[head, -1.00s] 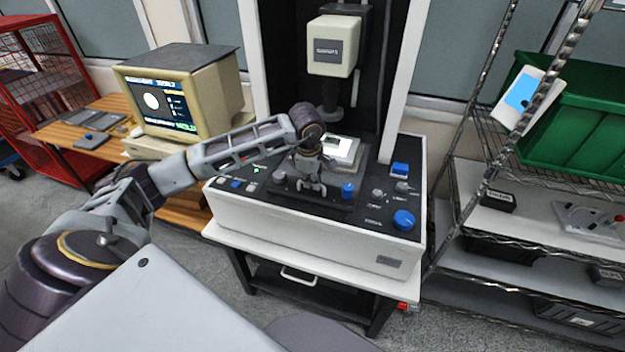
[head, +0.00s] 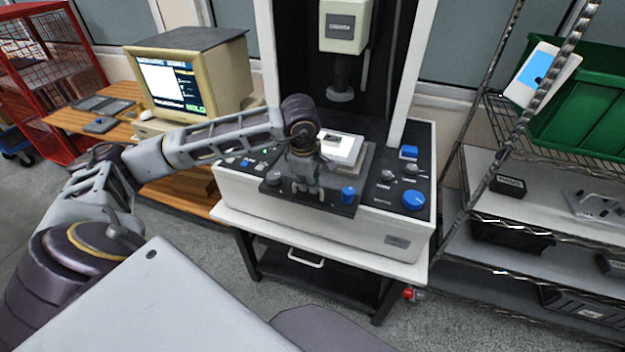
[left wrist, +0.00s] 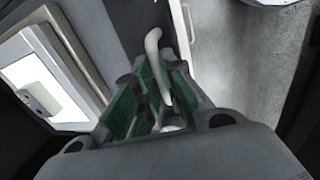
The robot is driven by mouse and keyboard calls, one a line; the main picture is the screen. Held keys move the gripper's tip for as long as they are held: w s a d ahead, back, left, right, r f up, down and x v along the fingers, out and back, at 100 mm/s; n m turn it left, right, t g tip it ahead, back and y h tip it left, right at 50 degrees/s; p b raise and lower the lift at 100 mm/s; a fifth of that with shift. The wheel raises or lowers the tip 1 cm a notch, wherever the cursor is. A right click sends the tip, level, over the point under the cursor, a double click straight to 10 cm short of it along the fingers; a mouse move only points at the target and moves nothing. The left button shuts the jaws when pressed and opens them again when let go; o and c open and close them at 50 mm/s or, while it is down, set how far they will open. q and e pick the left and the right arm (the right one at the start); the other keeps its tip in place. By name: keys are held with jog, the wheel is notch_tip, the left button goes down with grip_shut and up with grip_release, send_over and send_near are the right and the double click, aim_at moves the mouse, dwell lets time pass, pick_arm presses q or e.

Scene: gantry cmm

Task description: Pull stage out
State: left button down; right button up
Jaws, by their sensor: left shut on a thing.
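The stage (head: 338,207) is a dark sliding plate on the measuring machine (head: 340,230), with a lit white glass panel (head: 345,148) on its top. Its front edge overhangs the machine's white front. My left gripper (head: 305,187) is at the stage's front, shut on a pale curved stage handle (left wrist: 153,42), seen in the left wrist view between the green-padded fingers (left wrist: 150,85). The fingers hide part of the handle. The white panel also shows in the left wrist view (left wrist: 38,85). My right gripper is not in view.
Blue knobs (head: 414,200) sit right of the stage. A light optical head (head: 345,28) hangs above it. A monitor (head: 180,85) stands on a wooden desk at left. A wire rack (head: 540,205) with a green bin (head: 590,110) is at right. Floor in front is clear.

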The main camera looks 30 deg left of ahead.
pick_arm(q)
jog(key=shift+s+d, duration=0.1)
jog(key=shift+s, duration=0.55)
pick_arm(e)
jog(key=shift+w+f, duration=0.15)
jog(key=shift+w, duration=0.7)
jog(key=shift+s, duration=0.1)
pick_arm(q)
jog(key=c, duration=1.6)
grip_release()
jog(key=shift+w, duration=0.1)
jog(key=shift+c, duration=0.2)
jog(key=shift+o, duration=0.7)
jog(key=shift+r, duration=0.1)
notch_tip(320, 180, up, 12)
jog(key=s, duration=0.2)
jog(key=shift+s+d+f, duration=0.2)
jog(key=shift+d, duration=0.1)
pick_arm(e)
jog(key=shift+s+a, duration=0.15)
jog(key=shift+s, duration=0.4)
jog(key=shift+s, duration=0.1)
